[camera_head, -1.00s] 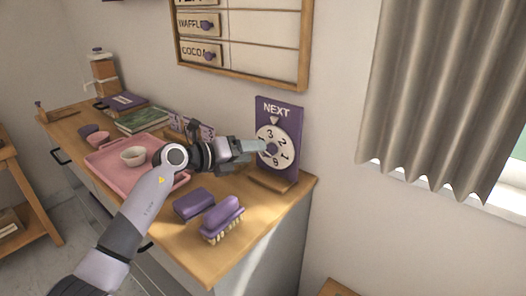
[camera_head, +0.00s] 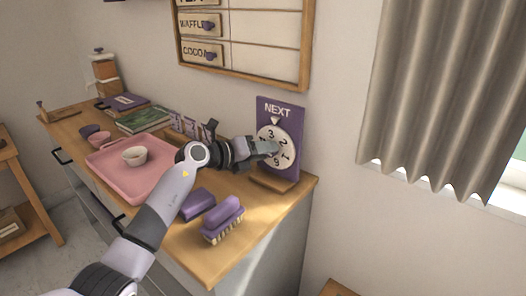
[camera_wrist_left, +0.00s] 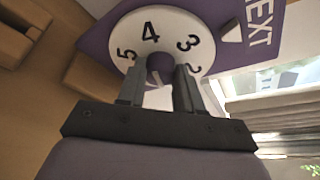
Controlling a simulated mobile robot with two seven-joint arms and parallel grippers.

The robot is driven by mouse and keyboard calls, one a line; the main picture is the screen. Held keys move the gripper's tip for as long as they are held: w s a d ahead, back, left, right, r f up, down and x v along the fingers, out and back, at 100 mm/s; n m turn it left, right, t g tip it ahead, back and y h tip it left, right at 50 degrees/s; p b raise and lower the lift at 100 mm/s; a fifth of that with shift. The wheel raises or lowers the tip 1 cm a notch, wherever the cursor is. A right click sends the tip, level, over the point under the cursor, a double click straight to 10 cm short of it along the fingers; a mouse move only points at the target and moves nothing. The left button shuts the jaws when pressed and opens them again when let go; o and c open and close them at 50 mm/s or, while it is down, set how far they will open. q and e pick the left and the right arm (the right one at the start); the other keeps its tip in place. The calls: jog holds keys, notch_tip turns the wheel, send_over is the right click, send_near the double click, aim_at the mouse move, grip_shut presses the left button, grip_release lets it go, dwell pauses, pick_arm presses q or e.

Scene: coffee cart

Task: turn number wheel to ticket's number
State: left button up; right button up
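The number wheel (camera_head: 291,134) is a white disc with black digits on a purple board marked NEXT. Its white pointer (camera_head: 275,121) is between 3 and 2, nearer the 3. My left gripper (camera_head: 272,147) is at the wheel's middle. In the left wrist view its fingers (camera_wrist_left: 159,82) straddle the purple centre knob (camera_wrist_left: 160,66); whether they press on it is unclear. That view shows 5, 4 and 3, with another digit partly hidden by a finger. Small purple-and-white cards (camera_head: 176,122) stand behind my arm; no ticket number is readable. My right gripper is out of view.
A pink tray (camera_head: 112,175) with a white bowl (camera_head: 134,156) is left of my arm. A purple block (camera_head: 197,203) and a purple brush (camera_head: 223,215) lie near the front edge. A menu board (camera_head: 243,45) hangs above. The counter's right end is close to the wheel.

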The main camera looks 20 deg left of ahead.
pick_arm(q)
jog(key=shift+r+m+p, duration=0.2)
jog(key=shift+m+p, duration=0.2)
jog(key=shift+p, duration=0.4)
jog(key=shift+s+d+m+y+p, duration=0.1)
jog(key=shift+d+m+y+p, duration=0.1)
jog(key=shift+m+y+p, duration=2.1)
jog(key=shift+f+t+h+p, duration=0.1)
jog(key=shift+t+h+p, duration=0.2)
jog(key=shift+h+p, duration=0.35)
jog(key=o, duration=1.1)
jog(key=shift+c, duration=0.2)
jog(key=shift+s, duration=0.1)
jog(key=v, duration=0.7)
jog(key=shift+b, duration=0.45)
